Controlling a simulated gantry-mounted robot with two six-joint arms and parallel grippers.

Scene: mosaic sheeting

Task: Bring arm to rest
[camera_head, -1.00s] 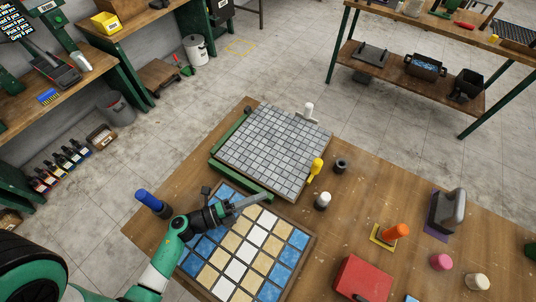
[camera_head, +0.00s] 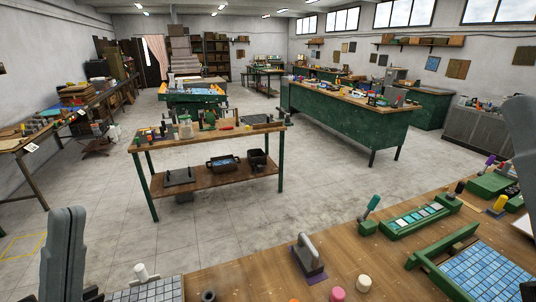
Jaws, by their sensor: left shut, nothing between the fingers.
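My left gripper (camera_head: 66,225) stands upright at the lower left of the head view, its grey fingers pointing up and closed together with nothing between them. It is above the near left end of the wooden workbench (camera_head: 240,280). A grey part (camera_head: 522,150), which looks like my right gripper, is cut off by the right edge; I cannot tell whether its fingers are open or shut.
The bench holds the grey tile sheet (camera_head: 150,292), a grey-handled tool (camera_head: 309,256), a pink knob (camera_head: 337,294), a green tile tray (camera_head: 420,216) and a blue tile sheet (camera_head: 487,270). A green-legged table (camera_head: 215,180) stands beyond open floor.

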